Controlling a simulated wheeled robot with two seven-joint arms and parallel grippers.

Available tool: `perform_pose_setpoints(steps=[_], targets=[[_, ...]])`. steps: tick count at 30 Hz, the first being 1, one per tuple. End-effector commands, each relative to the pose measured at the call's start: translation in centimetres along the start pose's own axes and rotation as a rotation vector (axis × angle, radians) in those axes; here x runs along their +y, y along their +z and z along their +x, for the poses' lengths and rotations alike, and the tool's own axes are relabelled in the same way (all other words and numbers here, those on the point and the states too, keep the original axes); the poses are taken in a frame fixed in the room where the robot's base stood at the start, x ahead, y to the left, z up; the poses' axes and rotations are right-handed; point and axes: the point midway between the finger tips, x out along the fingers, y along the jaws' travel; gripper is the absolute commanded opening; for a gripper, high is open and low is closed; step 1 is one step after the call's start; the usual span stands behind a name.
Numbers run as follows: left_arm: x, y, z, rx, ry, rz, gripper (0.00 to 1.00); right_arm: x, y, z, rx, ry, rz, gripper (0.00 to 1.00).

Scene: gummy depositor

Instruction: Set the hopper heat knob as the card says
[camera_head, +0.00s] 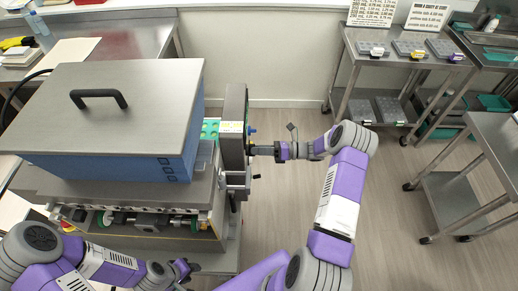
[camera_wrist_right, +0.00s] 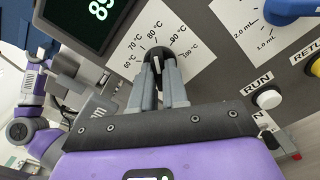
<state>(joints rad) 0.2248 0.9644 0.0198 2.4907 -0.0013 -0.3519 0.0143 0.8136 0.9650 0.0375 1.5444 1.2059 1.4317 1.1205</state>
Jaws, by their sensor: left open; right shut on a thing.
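The hopper heat knob (camera_wrist_right: 157,62) is a dark knob on a white dial (camera_wrist_right: 185,32) marked from 60 to 100 °C. Its pointer end appears near the 80 °C mark, but the exact angle is hard to tell. My right gripper (camera_wrist_right: 160,85) is shut on the knob, one finger on each side. In the head view, my right gripper (camera_head: 256,151) meets the control panel (camera_head: 234,128) on the machine's right side; the knob is hidden there. My left gripper (camera_head: 186,268) is open and empty near the machine's lower front. Two printed cards (camera_head: 374,11) (camera_head: 428,16) stand at the back, their text too small to read.
A blue knob (camera_wrist_right: 290,8) and a white RUN button (camera_wrist_right: 268,97) sit to the right of the dial. The blue hopper (camera_head: 120,170) has a grey lid. Open floor (camera_head: 290,210) lies right of the machine.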

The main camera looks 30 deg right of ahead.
Motion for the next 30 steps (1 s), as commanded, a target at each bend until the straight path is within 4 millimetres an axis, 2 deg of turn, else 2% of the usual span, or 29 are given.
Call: perform_pose_setpoints(steps=[15, 16, 21, 30], targets=[[0.03, 0.0, -0.07, 0.0, 0.0, 0.0, 0.43, -0.03, -0.1, -0.04, 0.001, -0.001, 0.02, 0.0], [0.03, 0.0, -0.07, 0.0, 0.0, 0.0, 0.43, -0.03, -0.1, -0.04, 0.001, -0.001, 0.02, 0.17], [0.02, 0.0, -0.07, 0.0, 0.0, 0.0, 0.43, -0.02, -0.07, -0.03, 0.001, -0.001, 0.02, 0.39], [0.02, 0.0, -0.06, 0.0, 0.0, 0.0, 0.43, -0.04, -0.03, -0.32, 0.0, -0.001, 0.018, 0.39]])
